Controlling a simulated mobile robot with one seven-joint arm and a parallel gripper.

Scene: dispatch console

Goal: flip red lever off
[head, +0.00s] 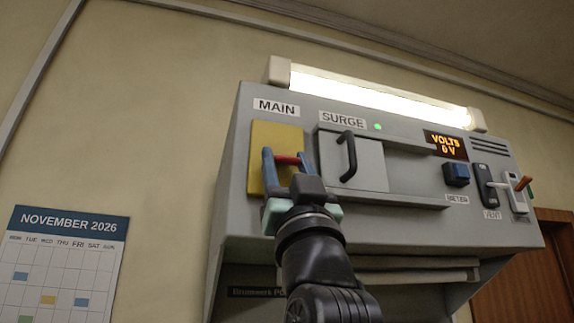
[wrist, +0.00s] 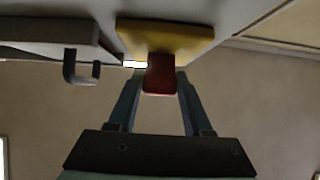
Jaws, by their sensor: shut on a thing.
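The red lever (head: 288,160) sticks out from a yellow plate (head: 262,140) under the MAIN label on the grey console. My gripper (head: 286,163) is at the plate with its two blue fingers on either side of the lever, shut on it. In the wrist view the red lever (wrist: 160,76) stands between the fingertips, in front of the yellow plate (wrist: 190,42). The lever's base is partly hidden by the fingers in the head view.
Right of the lever is the SURGE sliding panel (head: 365,175) with a black handle (head: 348,157) and a green light. A lit lamp (head: 375,95) tops the console.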

